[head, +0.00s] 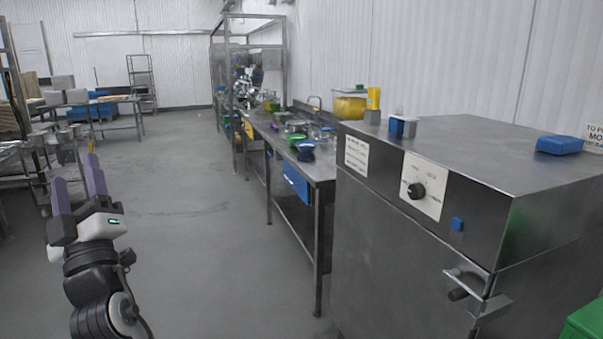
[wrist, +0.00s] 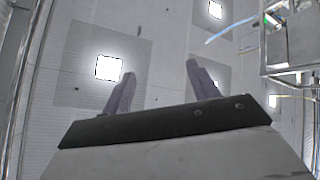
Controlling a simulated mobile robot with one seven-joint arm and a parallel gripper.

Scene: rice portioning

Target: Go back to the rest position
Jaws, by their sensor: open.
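My gripper (head: 77,182) is at the lower left of the head view, raised and pointing up, with its two purple fingers apart and nothing between them. It is over open floor, well to the left of the steel cabinet and the workbench. In the wrist view the two fingers (wrist: 160,90) also stand apart and empty, with the ceiling and its square lights behind them.
A steel cabinet (head: 420,262) with a dial and a handle stands close on the right. A steel workbench (head: 322,172) with bowls and tubs runs behind it. A table (head: 122,99) and racks stand far left. The grey floor (head: 200,250) between is clear.

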